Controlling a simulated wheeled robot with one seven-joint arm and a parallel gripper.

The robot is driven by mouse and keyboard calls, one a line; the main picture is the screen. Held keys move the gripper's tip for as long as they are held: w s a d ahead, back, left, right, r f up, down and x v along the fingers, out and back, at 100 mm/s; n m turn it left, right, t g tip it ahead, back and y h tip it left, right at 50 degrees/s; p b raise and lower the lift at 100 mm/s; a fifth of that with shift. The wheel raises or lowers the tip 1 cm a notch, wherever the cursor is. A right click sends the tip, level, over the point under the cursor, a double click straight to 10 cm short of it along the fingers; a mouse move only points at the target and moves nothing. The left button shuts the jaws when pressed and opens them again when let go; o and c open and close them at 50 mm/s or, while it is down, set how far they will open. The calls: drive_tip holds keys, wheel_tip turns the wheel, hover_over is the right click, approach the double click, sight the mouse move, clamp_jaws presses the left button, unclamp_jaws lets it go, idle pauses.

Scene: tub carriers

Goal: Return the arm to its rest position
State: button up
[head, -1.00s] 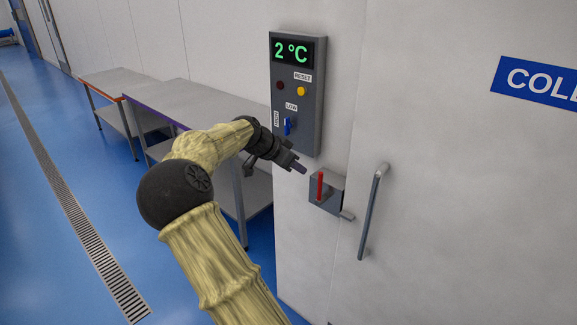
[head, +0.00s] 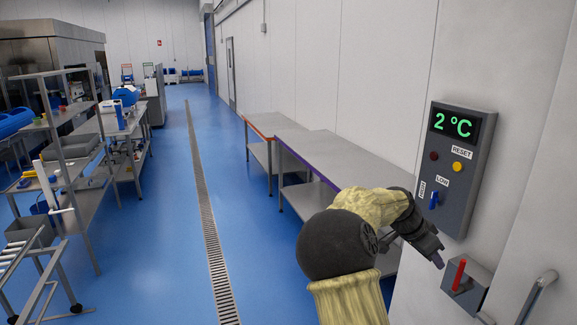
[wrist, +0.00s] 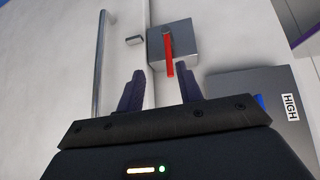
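My arm is bent and stretched toward the wall at the right of the head view, its upper links in a cream sleeve. My gripper (head: 437,257) is beside the red-handled latch box (head: 468,285), a little to its left in the picture. In the wrist view the two dark fingers of my gripper (wrist: 161,90) stand apart with nothing between them. The red lever (wrist: 169,54) on the latch box shows just beyond the fingertips. I cannot tell the exact gap between gripper and box.
A control panel (head: 456,145) reading 2 °C is on the wall above my gripper. A door handle (head: 538,295) is at lower right. Steel tables (head: 330,152) stand along the wall. Shelving (head: 60,140) is at left. The blue floor (head: 150,230) around the drain is clear.

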drive_tip(key=s+a+f+n+t+y, duration=0.1)
drive_tip(key=s+a+f+n+y, duration=0.2)
drive_tip(key=s+a+n, duration=0.4)
drive_tip(key=s+a+f+n+y, duration=0.4)
drive_tip(key=s+a+f+n, duration=0.2)
drive_tip(key=s+a, duration=0.9)
drive_tip(key=shift+s+a+f+n+t+y, duration=0.15)
drive_tip(key=shift+a+f+n+t+y, duration=0.2)
drive_tip(key=shift+a+n, duration=0.7)
drive_tip(key=shift+d, duration=0.1)
